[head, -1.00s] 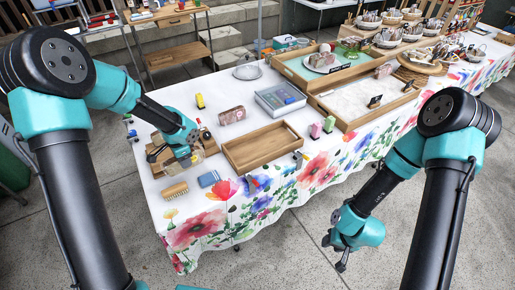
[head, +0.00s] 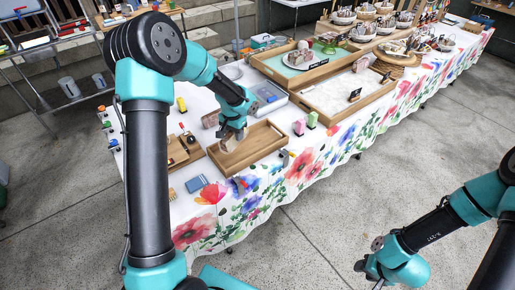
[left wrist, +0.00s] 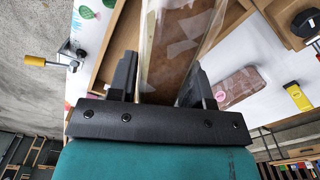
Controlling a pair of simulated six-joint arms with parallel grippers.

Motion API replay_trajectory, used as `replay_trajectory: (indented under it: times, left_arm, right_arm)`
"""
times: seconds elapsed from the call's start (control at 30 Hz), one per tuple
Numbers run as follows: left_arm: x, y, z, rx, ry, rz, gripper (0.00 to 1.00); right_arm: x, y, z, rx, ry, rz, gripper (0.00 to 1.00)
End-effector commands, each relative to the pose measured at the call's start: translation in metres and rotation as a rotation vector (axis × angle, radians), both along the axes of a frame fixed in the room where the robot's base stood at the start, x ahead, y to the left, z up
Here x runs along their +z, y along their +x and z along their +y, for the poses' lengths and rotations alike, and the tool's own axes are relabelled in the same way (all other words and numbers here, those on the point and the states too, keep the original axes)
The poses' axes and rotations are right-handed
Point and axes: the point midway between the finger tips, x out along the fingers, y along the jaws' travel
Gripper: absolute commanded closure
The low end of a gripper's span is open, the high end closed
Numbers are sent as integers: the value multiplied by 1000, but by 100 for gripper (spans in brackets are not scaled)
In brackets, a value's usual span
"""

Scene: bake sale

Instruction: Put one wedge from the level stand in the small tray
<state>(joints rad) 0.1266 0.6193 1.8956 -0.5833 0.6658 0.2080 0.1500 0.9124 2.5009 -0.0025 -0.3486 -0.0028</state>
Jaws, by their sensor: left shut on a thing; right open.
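My left gripper (head: 234,130) is shut on a brown wedge (head: 229,143) and holds it over the left part of a shallow wooden tray (head: 262,146), which I take to be the small tray. In the left wrist view the wedge (left wrist: 182,50) is in clear wrapping between the two fingers (left wrist: 160,85). I cannot tell from these frames whether its lower end touches the tray. A green stand (head: 329,46) and a plate stand in a larger wooden tray at the back. My right gripper (head: 367,272) is open and empty, low over the floor off the table's front.
A wooden box (head: 183,155) with dark items is left of the tray. A blue item (head: 196,184) lies in front. A pinkish-brown package (head: 211,118), a yellow item (head: 181,104) and pink (head: 299,127) and green (head: 312,120) items stand around the tray. The tray's right half looks clear.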

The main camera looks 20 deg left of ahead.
Motion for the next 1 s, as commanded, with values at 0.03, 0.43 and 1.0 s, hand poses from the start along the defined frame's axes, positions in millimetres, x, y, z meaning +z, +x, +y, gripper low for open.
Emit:
replay_trajectory:
  times: [0.03,0.43,1.0]
  left_arm:
    - [0,0,0,-1,0,0,63]
    - [-27,-1,0,-3,0,4,63]
    - [-63,0,0,-3,0,0,63]
  right_arm:
    - [0,0,0,0,0,0,57]
    - [0,0,0,0,0,0,57]
    - [0,0,0,0,0,0,57]
